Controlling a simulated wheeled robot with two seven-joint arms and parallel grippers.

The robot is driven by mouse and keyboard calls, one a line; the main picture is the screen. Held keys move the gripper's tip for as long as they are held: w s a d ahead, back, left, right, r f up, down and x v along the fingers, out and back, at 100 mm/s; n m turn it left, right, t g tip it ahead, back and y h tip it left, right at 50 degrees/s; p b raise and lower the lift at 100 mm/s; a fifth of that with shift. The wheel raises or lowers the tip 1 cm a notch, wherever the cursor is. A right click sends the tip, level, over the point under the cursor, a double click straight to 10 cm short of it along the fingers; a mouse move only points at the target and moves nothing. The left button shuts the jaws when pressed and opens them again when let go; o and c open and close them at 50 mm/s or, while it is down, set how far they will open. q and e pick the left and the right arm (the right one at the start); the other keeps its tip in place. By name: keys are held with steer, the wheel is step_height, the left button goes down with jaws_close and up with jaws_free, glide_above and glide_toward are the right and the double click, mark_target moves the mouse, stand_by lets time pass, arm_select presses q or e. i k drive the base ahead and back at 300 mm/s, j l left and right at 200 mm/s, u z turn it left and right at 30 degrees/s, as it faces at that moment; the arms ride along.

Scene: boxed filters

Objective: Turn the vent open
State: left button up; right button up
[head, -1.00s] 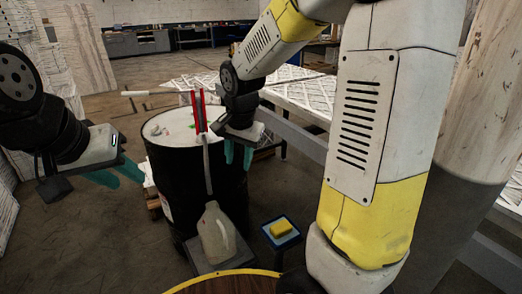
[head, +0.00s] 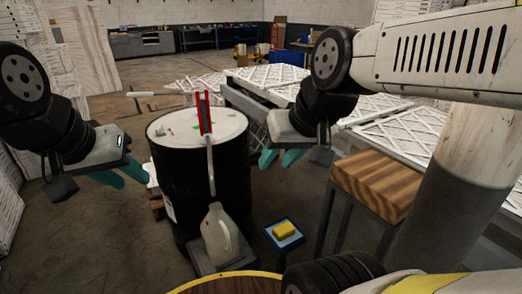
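A black drum (head: 180,185) with a pale top (head: 225,122) stands left of centre. A red upright fitting (head: 205,112) stands on the top, with a grey pipe (head: 211,165) running down to a translucent jug (head: 219,236). Small coloured marks show on the drum top; which one is the vent is too small to tell. My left gripper (head: 121,178) has teal fingers spread and empty, left of the drum and apart from it. My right gripper (head: 281,159) is also spread and empty, to the right of the drum and clear of it.
A yellow sponge (head: 284,229) lies in a blue tray (head: 294,243) right of the jug. A wood-topped stool (head: 378,180) stands at the right. Behind is a table with white-framed filters (head: 285,78). A round wooden top (head: 222,285) is at the bottom edge.

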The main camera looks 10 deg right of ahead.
mark_target(159, 130)
steer(key=i+j+u, duration=0.2)
steer(key=i+j, duration=0.5)
steer(key=j, duration=0.25)
steer(key=i+j+u, duration=0.2)
steer(key=i+j, duration=0.5)
steer(key=i, duration=0.65)
steer(key=j+u, duration=0.05)
